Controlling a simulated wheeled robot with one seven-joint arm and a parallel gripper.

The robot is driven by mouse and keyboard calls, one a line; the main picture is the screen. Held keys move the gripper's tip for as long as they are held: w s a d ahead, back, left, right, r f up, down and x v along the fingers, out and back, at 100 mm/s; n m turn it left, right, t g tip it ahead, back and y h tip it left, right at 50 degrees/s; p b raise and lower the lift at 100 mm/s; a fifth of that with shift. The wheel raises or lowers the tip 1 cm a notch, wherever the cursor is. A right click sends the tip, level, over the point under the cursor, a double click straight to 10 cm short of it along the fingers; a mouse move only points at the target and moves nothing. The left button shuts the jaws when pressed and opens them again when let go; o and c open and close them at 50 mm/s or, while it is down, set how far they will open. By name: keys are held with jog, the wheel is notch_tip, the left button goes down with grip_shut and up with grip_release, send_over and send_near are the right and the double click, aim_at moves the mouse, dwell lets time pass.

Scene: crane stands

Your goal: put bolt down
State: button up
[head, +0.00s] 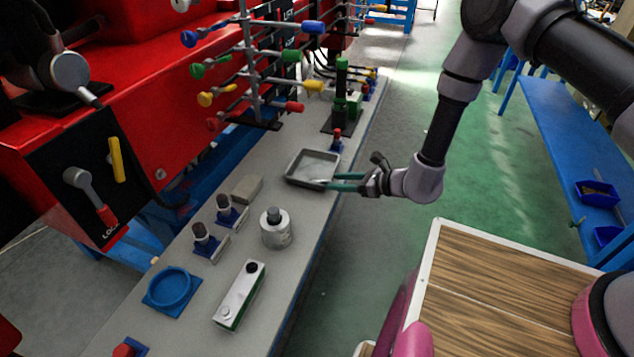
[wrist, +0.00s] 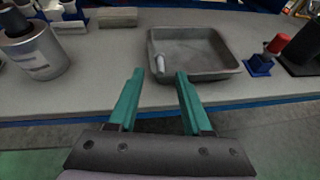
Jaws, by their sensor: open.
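A shallow grey metal tray (head: 313,167) sits on the bench near its right edge. The wrist view shows the tray (wrist: 205,72) just beyond my fingers. A small pale grey rod-like piece, which looks like the bolt (wrist: 158,58), lies inside the tray against its left side. I cannot make out the bolt in the head view. My gripper (head: 335,181) reaches in from the right, its teal fingers at the tray's near edge. In the wrist view the gripper (wrist: 159,74) is open, with nothing held between the fingers.
A red-topped piece on a blue base (wrist: 260,65) stands close right of the tray. A grey canister (head: 276,229), a beige block (head: 247,188), a blue ring holder (head: 171,288) and a white-green box (head: 240,294) share the bench. Coloured levers (head: 255,75) rise behind.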

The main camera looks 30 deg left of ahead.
jog(key=shift+a+f, duration=0.2)
jog(key=shift+a, duration=0.35)
grip_shut()
